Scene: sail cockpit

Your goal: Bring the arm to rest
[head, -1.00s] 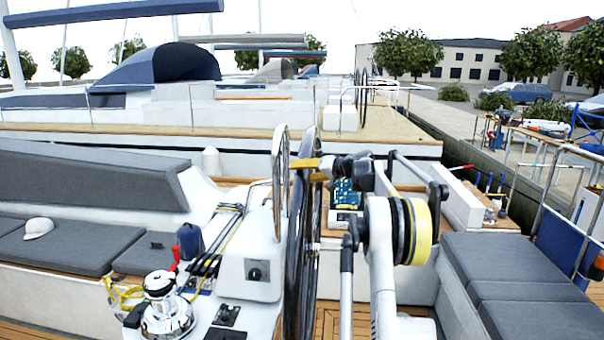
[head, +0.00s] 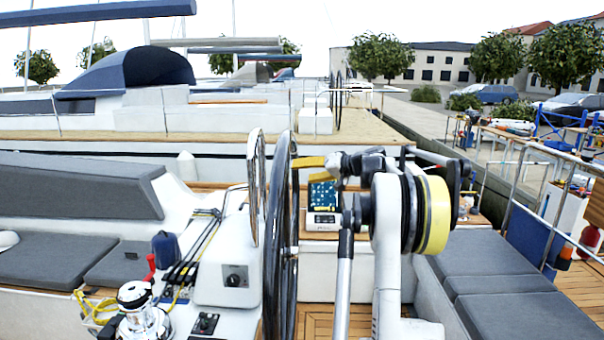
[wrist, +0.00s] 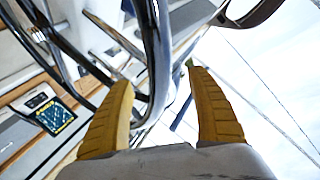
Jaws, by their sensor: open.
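My gripper (head: 311,162) shows in the head view at the end of my folded arm, just right of the upper part of a dark steering wheel (head: 281,230). Its yellow fingers (wrist: 163,115) are spread apart and empty in the wrist view. A curved metal rail shows beyond and between them in that view, and I cannot tell how far off it is. My arm's grey and yellow joint hides part of the deck behind it in the head view.
A chart display (head: 322,196) stands behind the wheel; it also shows in the wrist view (wrist: 55,117). A winch (head: 140,315) and a white console (head: 226,265) are at left. Grey cushions (head: 510,290) lie at right. Open wooden deck shows low in the middle.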

